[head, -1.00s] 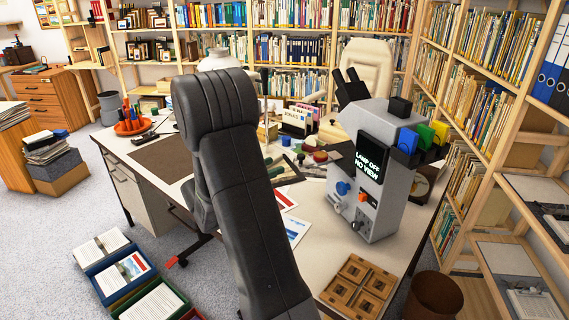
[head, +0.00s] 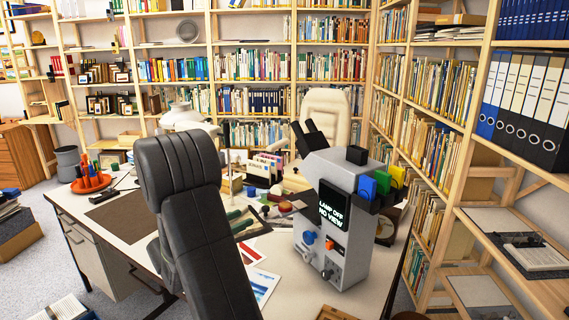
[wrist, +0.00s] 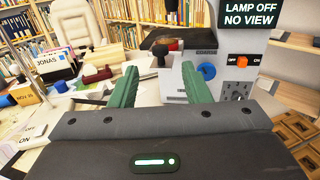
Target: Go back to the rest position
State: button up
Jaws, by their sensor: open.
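My gripper (wrist: 160,88) shows in the wrist view as two green fingers spread apart, with nothing seen held between them. It is above the desk, in front of the grey microscope (wrist: 207,65). The microscope's screen reads "LAMP OFF NO VIEW", with an orange switch (wrist: 241,61) and a blue knob (wrist: 208,71) below it. In the head view the microscope (head: 345,235) stands upright on the desk, right of my arm.
The desk (head: 130,215) holds a red pen tray (head: 91,183), a brown mat (head: 122,210) and a card box (head: 265,168). A wooden compartment tray (wrist: 298,130) shows at right in the wrist view. A cream chair (head: 325,115) and full bookshelves stand behind.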

aim_at(263, 209)
jog(key=p+x, duration=0.1)
jog(key=x, duration=1)
jog(key=shift+s, duration=0.1)
